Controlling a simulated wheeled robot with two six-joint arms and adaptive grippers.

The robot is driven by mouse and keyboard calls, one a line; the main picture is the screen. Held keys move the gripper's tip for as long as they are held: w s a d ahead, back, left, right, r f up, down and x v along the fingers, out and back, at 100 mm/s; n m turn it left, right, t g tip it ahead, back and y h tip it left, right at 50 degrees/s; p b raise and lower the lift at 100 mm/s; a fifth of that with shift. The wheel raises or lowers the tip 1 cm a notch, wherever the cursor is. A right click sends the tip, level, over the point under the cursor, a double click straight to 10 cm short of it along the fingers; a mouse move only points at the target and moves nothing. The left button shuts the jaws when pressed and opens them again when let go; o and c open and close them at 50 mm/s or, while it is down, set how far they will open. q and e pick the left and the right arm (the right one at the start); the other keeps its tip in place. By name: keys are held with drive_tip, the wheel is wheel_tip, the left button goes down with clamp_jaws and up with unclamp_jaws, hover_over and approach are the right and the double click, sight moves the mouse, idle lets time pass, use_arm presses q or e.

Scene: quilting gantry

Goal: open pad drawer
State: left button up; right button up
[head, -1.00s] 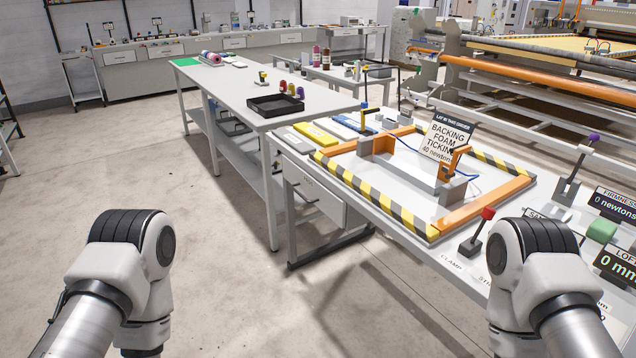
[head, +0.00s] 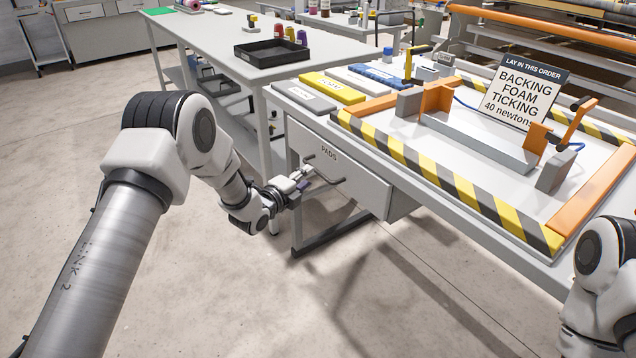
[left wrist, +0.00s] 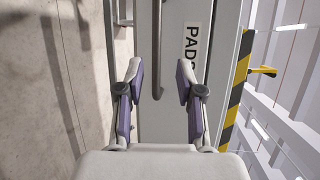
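The pad drawer (head: 355,182) is a light grey front marked PADS under the near edge of the workbench. Its dark bar handle (head: 324,167) stands out from the front. My left gripper (head: 303,182) is right at the handle, at the drawer's left part. In the left wrist view the left gripper (left wrist: 158,78) is open. The handle (left wrist: 157,60) reaches down between its two fingers, with a gap on both sides. The PADS label (left wrist: 191,45) is to the right. My right gripper is out of view; only part of that arm shows at the right edge.
A yellow-black striped frame (head: 455,185) with an order sign (head: 522,95) lies on the workbench above the drawer. Grey, yellow and blue pads lie at its left. A table with a black tray (head: 272,50) stands behind. The floor before the drawer is clear.

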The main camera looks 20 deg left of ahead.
sight(316, 172)
use_arm(q)
drive_tip(key=x, duration=0.6)
drive_tip(key=shift+w+f, duration=0.2)
drive_tip(key=shift+w, duration=0.1)
clamp_jaws()
drive_tip(key=shift+s, duration=0.15)
drive_tip(key=s+a+p, duration=0.9)
drive_tip(key=s+a, duration=0.6)
drive_tip(key=s, duration=0.5)
drive_tip(key=shift+a+p, duration=0.35)
drive_tip(key=shift+p, duration=0.05)
unclamp_jaws()
